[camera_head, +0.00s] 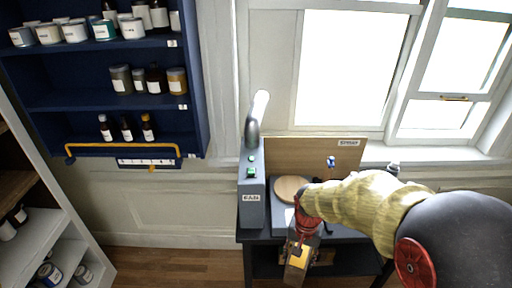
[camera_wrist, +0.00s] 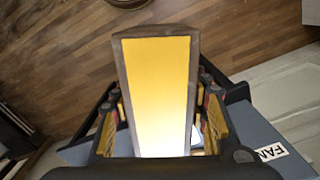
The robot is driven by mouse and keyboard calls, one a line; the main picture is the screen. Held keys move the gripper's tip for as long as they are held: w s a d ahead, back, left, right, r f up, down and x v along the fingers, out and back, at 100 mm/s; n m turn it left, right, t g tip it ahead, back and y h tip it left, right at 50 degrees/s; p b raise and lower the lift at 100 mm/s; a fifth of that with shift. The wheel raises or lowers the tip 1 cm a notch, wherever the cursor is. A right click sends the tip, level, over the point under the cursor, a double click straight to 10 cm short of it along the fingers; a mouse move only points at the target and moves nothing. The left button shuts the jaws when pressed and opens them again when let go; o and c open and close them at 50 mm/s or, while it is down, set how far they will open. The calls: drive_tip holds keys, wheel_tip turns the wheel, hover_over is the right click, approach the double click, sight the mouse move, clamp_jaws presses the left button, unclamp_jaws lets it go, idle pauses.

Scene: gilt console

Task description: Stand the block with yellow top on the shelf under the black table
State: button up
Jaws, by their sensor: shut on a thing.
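The block with yellow top (camera_head: 296,268) is held by my gripper (camera_head: 302,232) in front of the black table (camera_head: 252,237). In the wrist view its yellow top (camera_wrist: 158,85) faces the camera, with a grey-brown rim, and fills the space between the two fingers of my gripper (camera_wrist: 160,118). My gripper is shut on the block. The shelf under the table (camera_head: 266,270) shows only in part, dark, behind the block and my arm. The block's lower end is hidden.
On the table stand a grey fan unit (camera_head: 252,205) with a pipe, and a round wooden disc (camera_head: 291,188) before a brown board (camera_head: 330,155). A blue wall rack (camera_head: 110,75) and a white shelf unit (camera_head: 35,235) stand left. Wooden floor (camera_head: 165,262) between is clear.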

drive_tip(key=w+d+f+n+b, duration=0.2)
drive_tip(key=f+b, duration=0.5)
drive_tip(key=f, duration=0.5)
drive_tip(key=w+d+f+n+b, duration=0.2)
drive_tip(key=w+f+b, duration=0.3)
drive_tip(key=f, duration=0.6)
drive_tip(key=shift+w+d+f+b, duration=0.35)
drive_tip(key=shift+d+b, duration=0.3)
drive_tip(key=shift+b, duration=0.5)
